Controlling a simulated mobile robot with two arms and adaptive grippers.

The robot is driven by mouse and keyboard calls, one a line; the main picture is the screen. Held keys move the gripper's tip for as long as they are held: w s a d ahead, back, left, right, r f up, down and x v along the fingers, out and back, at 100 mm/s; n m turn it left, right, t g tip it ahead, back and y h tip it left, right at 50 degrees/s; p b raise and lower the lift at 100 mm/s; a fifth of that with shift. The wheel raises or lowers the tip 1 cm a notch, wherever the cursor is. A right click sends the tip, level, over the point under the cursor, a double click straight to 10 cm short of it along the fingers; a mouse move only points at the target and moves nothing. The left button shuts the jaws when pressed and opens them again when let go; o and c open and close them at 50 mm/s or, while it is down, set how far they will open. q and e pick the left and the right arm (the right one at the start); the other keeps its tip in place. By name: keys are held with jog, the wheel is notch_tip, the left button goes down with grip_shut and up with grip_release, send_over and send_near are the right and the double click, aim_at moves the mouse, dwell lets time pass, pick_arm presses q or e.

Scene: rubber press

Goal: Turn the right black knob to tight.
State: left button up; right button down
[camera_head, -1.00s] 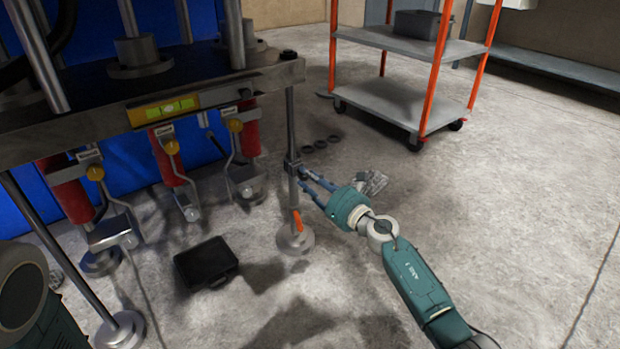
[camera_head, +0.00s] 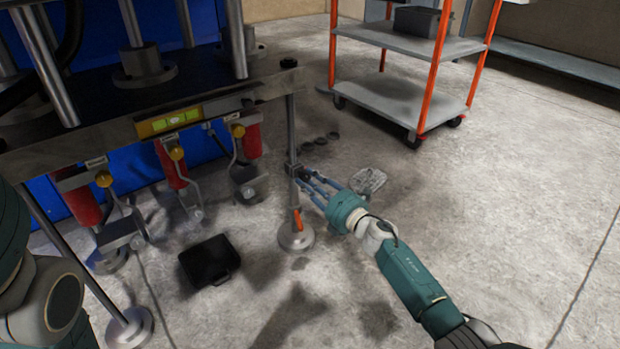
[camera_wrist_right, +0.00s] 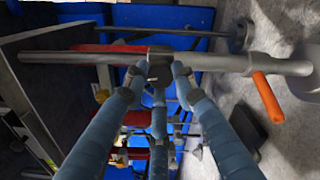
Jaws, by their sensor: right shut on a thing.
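The right black knob (camera_head: 294,169) is a small dark piece on the press's right metal leg (camera_head: 292,130), about halfway up. My right gripper (camera_head: 305,178) reaches it from the right, with its blue fingers shut on it. In the right wrist view, the three fingertips (camera_wrist_right: 158,72) close around the dark knob (camera_wrist_right: 160,54) at the leg (camera_wrist_right: 90,57), which runs across the picture. The fingers partly hide the knob, and its tightness cannot be told. My left arm shows at the left edge of the head view; its gripper is out of view.
An orange lever (camera_head: 298,220) sits low on the leg above its round foot (camera_head: 296,238). A black case (camera_head: 209,262) lies on the floor to the left. An orange-framed cart (camera_head: 400,100) stands behind.

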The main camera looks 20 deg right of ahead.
jog(key=shift+m+p, duration=0.35)
jog(key=shift+m, duration=0.45)
jog(key=shift+d+f, duration=0.1)
jog(key=c, duration=1.4)
grip_release()
jog(key=shift+s, duration=0.15)
jog(key=v, duration=1.1)
jog(key=shift+s+d, duration=0.15)
jog(key=shift+s, duration=0.25)
